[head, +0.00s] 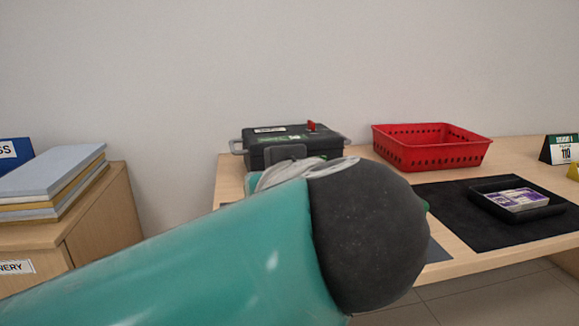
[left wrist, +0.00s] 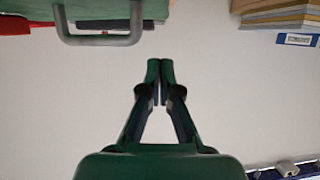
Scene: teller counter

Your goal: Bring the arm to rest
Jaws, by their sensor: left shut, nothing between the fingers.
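My left gripper (left wrist: 160,72) shows in the left wrist view, with its two green fingertips together and nothing between them. Its fingers stand against the plain pale wall, apart from any object. In the head view, my teal arm with its dark rounded joint comes in from the left and fills the lower middle. It hides part of the counter (head: 462,268) and the lower part of the dark case; the left fingers cannot be made out there. My right gripper is in neither view.
A dark case (head: 292,134) with grey handles stands behind my arm. A red basket (head: 432,155) is to its right. A black mat (head: 460,222) bears a black tray (head: 553,209) with banknotes (head: 516,199). Stacked folders (head: 50,172) lie on a wooden cabinet (head: 105,215) at left.

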